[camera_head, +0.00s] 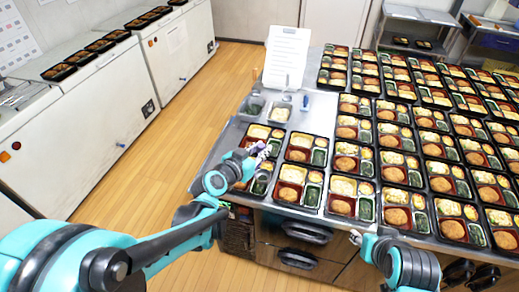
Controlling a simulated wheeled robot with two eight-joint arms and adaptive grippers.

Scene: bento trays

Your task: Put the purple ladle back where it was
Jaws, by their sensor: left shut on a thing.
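My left gripper (256,152) is over the left front part of the metal table, above a bento tray at the near left corner. It is shut on the purple ladle (261,146), of which only a small purple part shows beside the fingers. The ladle's bowl end is hard to make out. My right gripper (356,238) is low at the front edge of the table, right of the middle. It is small in view, and its finger opening cannot be made out.
Many filled black bento trays (343,186) cover the table's middle and right. Small containers (279,113) stand at the left back, by an upright white sheet (286,57). Bare metal (226,140) shows along the table's left edge. White freezers (95,125) stand across the aisle.

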